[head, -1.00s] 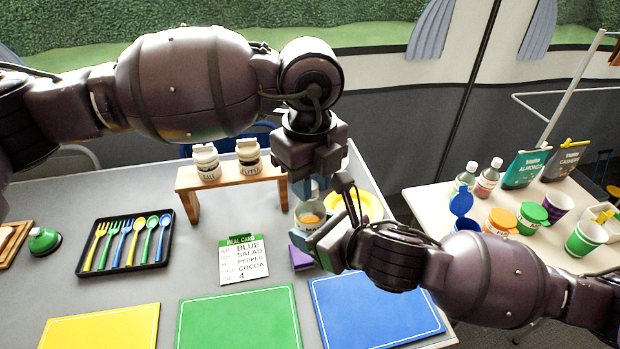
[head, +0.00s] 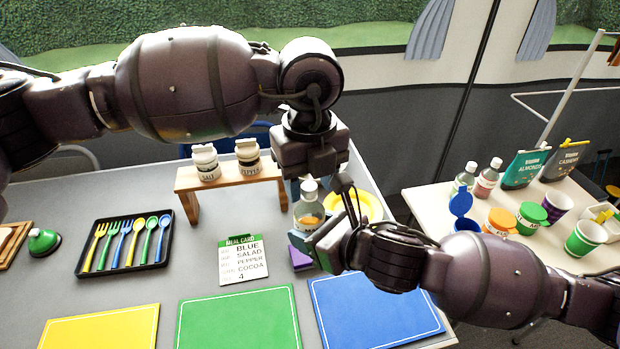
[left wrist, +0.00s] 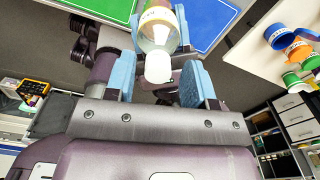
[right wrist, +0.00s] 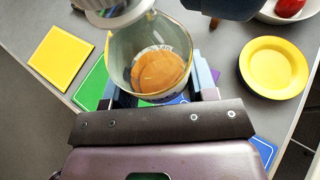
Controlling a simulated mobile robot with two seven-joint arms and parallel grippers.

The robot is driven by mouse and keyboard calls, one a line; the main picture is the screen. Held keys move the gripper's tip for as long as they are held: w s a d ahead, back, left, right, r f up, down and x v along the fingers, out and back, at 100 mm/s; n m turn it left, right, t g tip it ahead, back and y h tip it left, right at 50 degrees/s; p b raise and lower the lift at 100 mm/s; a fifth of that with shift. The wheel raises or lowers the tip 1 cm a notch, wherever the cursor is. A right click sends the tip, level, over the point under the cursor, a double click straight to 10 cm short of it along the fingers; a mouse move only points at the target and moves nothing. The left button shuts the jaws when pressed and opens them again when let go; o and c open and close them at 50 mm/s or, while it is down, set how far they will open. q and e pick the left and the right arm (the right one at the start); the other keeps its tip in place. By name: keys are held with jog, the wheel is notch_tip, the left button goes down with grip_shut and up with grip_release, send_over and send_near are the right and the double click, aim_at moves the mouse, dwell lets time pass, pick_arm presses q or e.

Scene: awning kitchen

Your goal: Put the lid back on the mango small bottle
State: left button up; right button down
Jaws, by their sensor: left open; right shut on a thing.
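The mango small bottle (head: 309,212) is clear with orange contents, held upright above the table by my right gripper (head: 318,238). The right wrist view shows the bottle (right wrist: 150,70) between that gripper's fingers. The white lid (head: 309,187) sits on top of the bottle. In the left wrist view the lid (left wrist: 158,68) is at the bottle's neck, between the spread blue fingers of my left gripper (left wrist: 158,80), with gaps on both sides. My left gripper is open above the bottle. Whether the lid is fully seated cannot be told.
A yellow plate (head: 368,207) is right behind the bottle. A purple object (head: 299,258) lies near my right gripper. A wooden stand (head: 226,182) with salt and pepper jars is at left. Blue (head: 375,310) and green (head: 240,317) mats lie in front. A side table holds bottles and cups.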

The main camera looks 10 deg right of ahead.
pick_arm(q)
jog(key=shift+r, duration=0.1)
jog(key=shift+r, duration=2.15)
jog(key=shift+c, duration=0.3)
jog(key=shift+d+r, duration=0.15)
jog(key=shift+r, duration=0.8)
jog(key=n, duration=0.1)
jog(key=r+n, duration=0.1)
jog(key=n, duration=0.1)
jog(key=shift+r+n, duration=0.3)
jog(key=shift+a+r+n, duration=0.1)
jog(key=shift+a+n, duration=0.1)
jog(key=shift+n, duration=1.3)
jog(key=shift+s, duration=0.1)
jog(key=shift+f, duration=4)
